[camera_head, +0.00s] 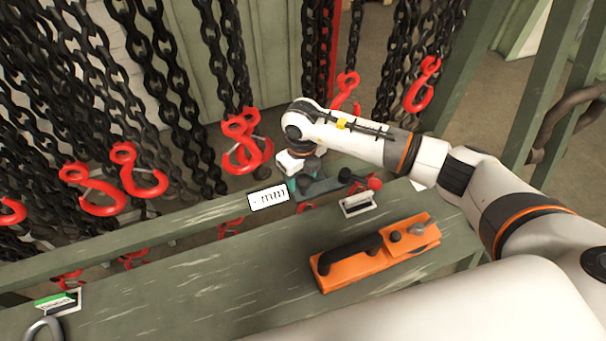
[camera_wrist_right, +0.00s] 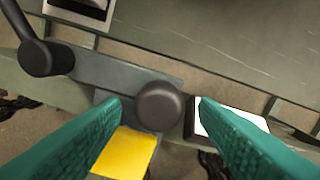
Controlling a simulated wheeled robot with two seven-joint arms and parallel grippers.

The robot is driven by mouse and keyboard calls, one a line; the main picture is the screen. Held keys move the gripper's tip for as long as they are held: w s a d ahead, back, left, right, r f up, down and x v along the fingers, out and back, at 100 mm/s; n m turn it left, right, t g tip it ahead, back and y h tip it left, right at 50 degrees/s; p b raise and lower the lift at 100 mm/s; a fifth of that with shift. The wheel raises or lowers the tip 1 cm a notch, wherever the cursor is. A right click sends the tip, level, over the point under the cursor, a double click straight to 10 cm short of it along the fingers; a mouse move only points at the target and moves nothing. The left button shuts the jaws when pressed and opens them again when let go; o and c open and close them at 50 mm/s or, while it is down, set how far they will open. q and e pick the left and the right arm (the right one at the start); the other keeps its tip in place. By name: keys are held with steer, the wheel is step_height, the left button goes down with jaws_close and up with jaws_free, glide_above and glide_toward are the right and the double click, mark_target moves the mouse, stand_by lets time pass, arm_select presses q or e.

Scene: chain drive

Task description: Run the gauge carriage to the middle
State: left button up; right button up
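In the right wrist view a round dark knob (camera_wrist_right: 160,105) stands on a flat grey bar (camera_wrist_right: 115,72). It looks like the handle of the gauge carriage, but I cannot be sure. My right gripper (camera_wrist_right: 158,103) is open, its two teal fingers on either side of the knob with a gap at each side. A yellow block (camera_wrist_right: 125,153) shows below the knob, partly hidden by the left finger. In the head view my right gripper (camera_head: 303,180) is at the rail beside the white "mm" label (camera_head: 268,197); my wrist hides part of the carriage. My left gripper is not in view.
An orange tool (camera_head: 350,268) lies on the green bench beam (camera_head: 200,290). Black chains with red hooks (camera_head: 245,145) hang close to the left of my right wrist. A dark-framed plate (camera_head: 358,205) lies near the rail. The beam left of the orange tool is mostly clear.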

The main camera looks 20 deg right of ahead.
step_height(320, 180, up, 12)
steer(key=b, duration=0.2)
stand_by(0.5)
